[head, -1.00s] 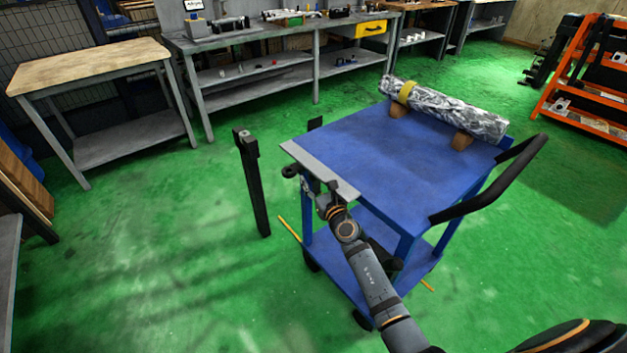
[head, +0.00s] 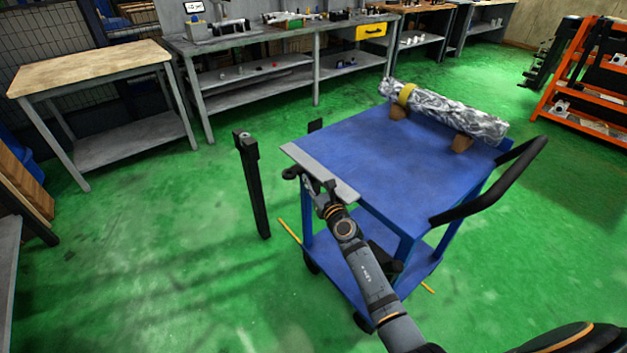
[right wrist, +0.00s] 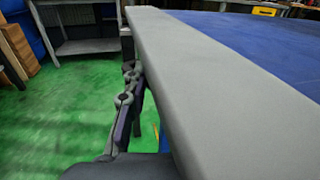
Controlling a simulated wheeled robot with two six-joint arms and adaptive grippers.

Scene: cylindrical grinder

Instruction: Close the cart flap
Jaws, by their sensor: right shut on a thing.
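The blue cart (head: 370,150) stands in the middle of the head view. Its flap is a grey strip (head: 309,166) along the cart's left edge, looking about level with the top. My right gripper (head: 318,189) is at the flap's outer edge, near the strip's middle, and is shut on the flap. In the right wrist view the flap (right wrist: 205,75) fills the middle, with the fingers (right wrist: 130,95) along its left edge. The exact contact is partly hidden by the flap. My left gripper is not in view.
A foil-wrapped roll (head: 450,110) lies on wooden blocks at the cart's back. A black handle (head: 505,180) sticks out at the cart's right. A black post (head: 252,185) stands left of the cart. Workbenches (head: 95,70) line the back; green floor is free at left.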

